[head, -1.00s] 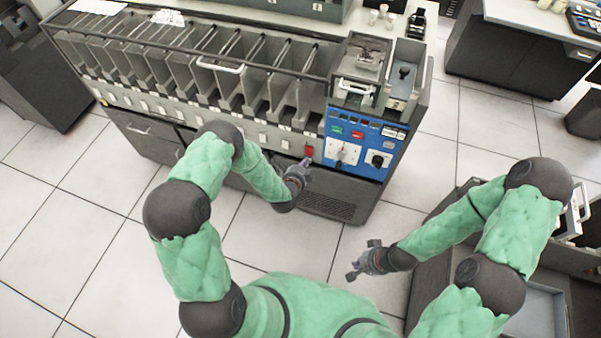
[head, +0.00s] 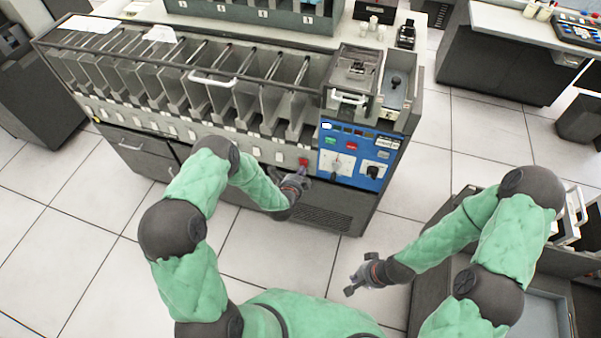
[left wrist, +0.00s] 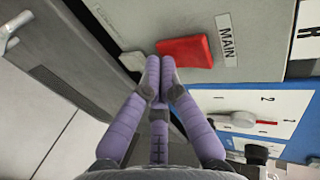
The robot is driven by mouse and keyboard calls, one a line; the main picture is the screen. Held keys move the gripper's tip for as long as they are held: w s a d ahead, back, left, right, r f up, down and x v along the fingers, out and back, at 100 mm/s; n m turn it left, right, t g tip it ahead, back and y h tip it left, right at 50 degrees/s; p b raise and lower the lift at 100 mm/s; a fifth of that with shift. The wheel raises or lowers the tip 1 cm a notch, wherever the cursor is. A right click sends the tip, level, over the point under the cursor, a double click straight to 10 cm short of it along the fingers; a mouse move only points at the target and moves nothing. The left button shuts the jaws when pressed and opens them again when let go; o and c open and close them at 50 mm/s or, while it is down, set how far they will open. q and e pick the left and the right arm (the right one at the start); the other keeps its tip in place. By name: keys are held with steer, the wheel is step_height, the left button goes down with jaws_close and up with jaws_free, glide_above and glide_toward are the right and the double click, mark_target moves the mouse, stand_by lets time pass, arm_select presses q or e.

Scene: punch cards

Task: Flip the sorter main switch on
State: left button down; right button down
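The sorter main switch is a red rocker (head: 303,161) low on the sorter's front panel, left of the blue control panel. In the left wrist view the red switch (left wrist: 185,52) sits beside a label reading MAIN (left wrist: 226,38). My left gripper (head: 301,172) is just below the switch. In the left wrist view its purple fingers (left wrist: 159,68) are together, with nothing between them, at the switch's lower left edge. I cannot tell whether they touch it. My right gripper (head: 358,276) is open and empty over the floor, away from the sorter.
The blue control panel (head: 357,155) with knobs and buttons is just right of the switch. The sorter's row of pockets (head: 190,85) stretches left above it. An open grey drawer or bin (head: 545,310) lies at the lower right. Tiled floor in front is clear.

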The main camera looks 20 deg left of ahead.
arm_select(q)
steer(key=shift+r, duration=0.1)
steer(key=shift+w+r+p, duration=0.1)
steer(key=shift+r+p, duration=0.45)
steer(key=shift+r, duration=0.3)
arm_select(e)
steer(key=shift+r, duration=0.55)
arm_select(q)
steer(key=shift+f, duration=0.1)
arm_select(e)
steer(key=shift+s+f, duration=0.1)
